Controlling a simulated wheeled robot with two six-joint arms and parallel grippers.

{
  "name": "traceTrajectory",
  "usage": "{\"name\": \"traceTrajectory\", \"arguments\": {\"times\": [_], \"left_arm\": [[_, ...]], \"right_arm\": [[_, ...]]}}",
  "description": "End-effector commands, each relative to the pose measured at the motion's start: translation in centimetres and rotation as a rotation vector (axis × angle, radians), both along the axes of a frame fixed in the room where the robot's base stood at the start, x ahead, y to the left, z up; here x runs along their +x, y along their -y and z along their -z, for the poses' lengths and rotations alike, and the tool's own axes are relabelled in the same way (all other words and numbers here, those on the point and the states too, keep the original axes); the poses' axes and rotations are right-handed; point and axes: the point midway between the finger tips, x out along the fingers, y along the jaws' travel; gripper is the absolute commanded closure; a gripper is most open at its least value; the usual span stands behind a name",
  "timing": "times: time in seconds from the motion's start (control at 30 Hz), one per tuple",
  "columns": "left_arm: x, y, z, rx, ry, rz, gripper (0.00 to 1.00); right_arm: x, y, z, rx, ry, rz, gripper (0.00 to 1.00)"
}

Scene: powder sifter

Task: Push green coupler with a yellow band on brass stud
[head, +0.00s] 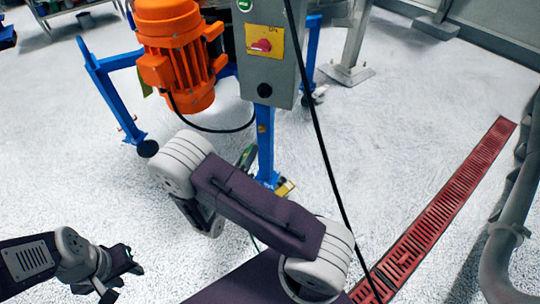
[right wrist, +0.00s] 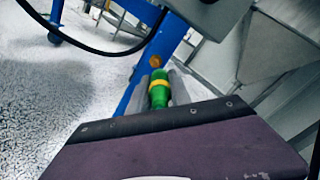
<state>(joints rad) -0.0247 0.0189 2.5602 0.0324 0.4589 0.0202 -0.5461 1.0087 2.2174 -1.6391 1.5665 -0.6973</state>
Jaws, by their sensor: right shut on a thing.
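The green coupler with a yellow band (right wrist: 159,96) is between the grey fingers of my right gripper (right wrist: 160,88), which is shut on it. Its far end points at the blue post (right wrist: 134,94). The brass stud (right wrist: 156,61) shows on that post just beyond the coupler, with a small gap in the picture; I cannot tell the depth between them. In the head view the stud (head: 262,128) is on the blue post under the grey control box. My right arm covers most of the right gripper there. My left gripper (head: 124,280) is open and empty at the lower left.
An orange motor (head: 182,55) and a grey control box (head: 268,60) with a red knob stand above the blue frame (head: 105,80). A black cable (head: 325,145) hangs down near my right arm. A red floor grate (head: 440,215) lies right.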

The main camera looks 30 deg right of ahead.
Motion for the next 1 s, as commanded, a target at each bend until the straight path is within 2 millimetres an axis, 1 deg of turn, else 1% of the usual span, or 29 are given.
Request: {"name": "traceTrajectory", "arguments": {"times": [0.03,0.17,0.3,0.93,1.0], "left_arm": [[0.0,0.0,0.6,0.0,0.001,0.0,0.64],[0.0,0.0,0.5,0.0,0.001,0.0,0.64],[0.0,0.0,0.5,0.0,0.001,0.0,0.64],[0.0,0.0,1.7,0.0,0.0,0.0,0.64],[0.0,0.0,1.2,0.0,0.0,0.0,0.64]], "right_arm": [[0.2,-0.3,0.6,-0.005,0.005,-0.015,1.0],[0.4,-0.6,0.6,-0.009,0.009,-0.028,1.0],[0.5,-0.3,0.5,-0.007,0.009,-0.025,1.0],[3.9,4.5,0.6,-0.007,0.008,-0.02,1.0],[4.1,4.8,0.4,-0.008,0.007,-0.022,1.0]]}}
